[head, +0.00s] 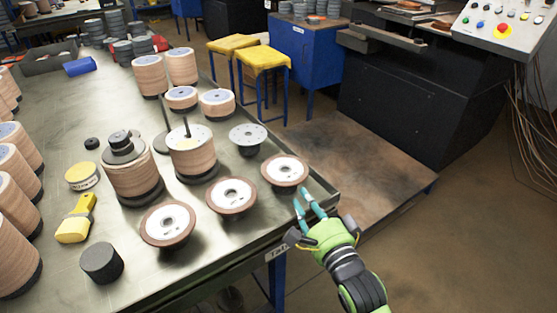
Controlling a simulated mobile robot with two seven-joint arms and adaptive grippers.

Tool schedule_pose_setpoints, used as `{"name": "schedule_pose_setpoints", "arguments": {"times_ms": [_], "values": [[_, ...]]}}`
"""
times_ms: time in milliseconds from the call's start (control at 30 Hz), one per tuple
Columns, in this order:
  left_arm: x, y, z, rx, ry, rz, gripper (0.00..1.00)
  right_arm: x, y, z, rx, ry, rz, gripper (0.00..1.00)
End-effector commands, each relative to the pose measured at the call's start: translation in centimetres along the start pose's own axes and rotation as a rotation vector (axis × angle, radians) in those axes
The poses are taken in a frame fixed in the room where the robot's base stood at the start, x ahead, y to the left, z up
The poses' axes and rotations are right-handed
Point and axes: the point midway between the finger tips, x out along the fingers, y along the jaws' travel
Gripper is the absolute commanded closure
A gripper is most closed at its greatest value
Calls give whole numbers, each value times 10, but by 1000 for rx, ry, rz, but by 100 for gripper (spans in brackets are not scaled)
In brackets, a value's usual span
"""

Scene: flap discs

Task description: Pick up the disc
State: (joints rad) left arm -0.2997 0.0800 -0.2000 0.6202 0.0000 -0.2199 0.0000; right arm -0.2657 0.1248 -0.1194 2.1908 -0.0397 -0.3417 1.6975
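Three flap discs with brown rims and pale centres lie in a row near the table's front edge: a left disc (151,231), a middle disc (215,198) and a right disc (272,175). My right gripper (301,190) reaches in from the lower right, its two teal fingertips close together at the near right rim of the right disc. Whether the fingers touch or grip that rim cannot be told. My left gripper is not in view.
The metal table (215,262) has a raised edge on the right. Behind the discs stand disc stacks on posts (193,158) and a grey plate (248,134). A yellow brush (76,222), yellow tin (82,177) and black cylinder (102,263) lie left.

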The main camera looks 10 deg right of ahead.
Motion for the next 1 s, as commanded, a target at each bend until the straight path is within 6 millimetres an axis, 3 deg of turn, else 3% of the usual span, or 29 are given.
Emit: {"name": "schedule_pose_setpoints", "arguments": {"times_ms": [500, 800, 867, 1000], "values": [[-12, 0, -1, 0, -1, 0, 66, 64, 2, 5, -2, -1, -1, 76], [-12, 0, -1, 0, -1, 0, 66, 68, 4, 4, -1, 0, 0, 76], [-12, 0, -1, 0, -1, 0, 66, 68, 4, 4, -1, 0, 0, 100], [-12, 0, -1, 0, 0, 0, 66, 68, 4, 4, -1, 0, 0, 100]]}}
